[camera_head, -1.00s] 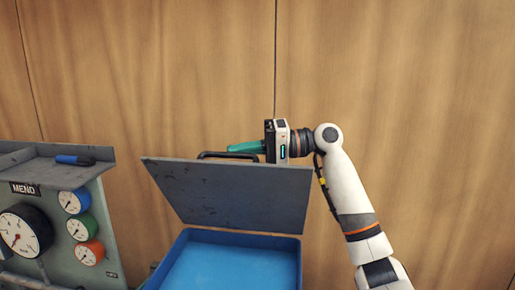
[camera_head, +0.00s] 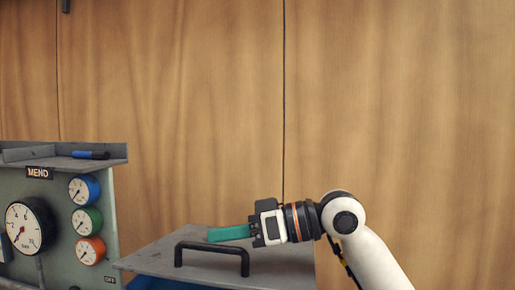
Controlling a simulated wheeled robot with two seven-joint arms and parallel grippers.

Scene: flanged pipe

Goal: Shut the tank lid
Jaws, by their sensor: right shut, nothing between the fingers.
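The grey tank lid (camera_head: 210,270) is at the bottom middle, tilted low over the blue tank (camera_head: 150,283), of which only a strip shows under the lid's left front edge. A black handle (camera_head: 212,247) stands up on the lid's top. My right gripper (camera_head: 212,235) comes in from the right, its teal fingers shut and empty, pointing left just above and behind the handle. I cannot tell whether the fingers touch the lid. My left gripper is not in view.
A grey-green gauge panel (camera_head: 58,192) stands at the left, with a large dial (camera_head: 28,226) and three small coloured gauges. A blue marker-like item (camera_head: 90,155) lies on its top shelf (camera_head: 60,160). A wooden wall (camera_head: 400,110) closes the back.

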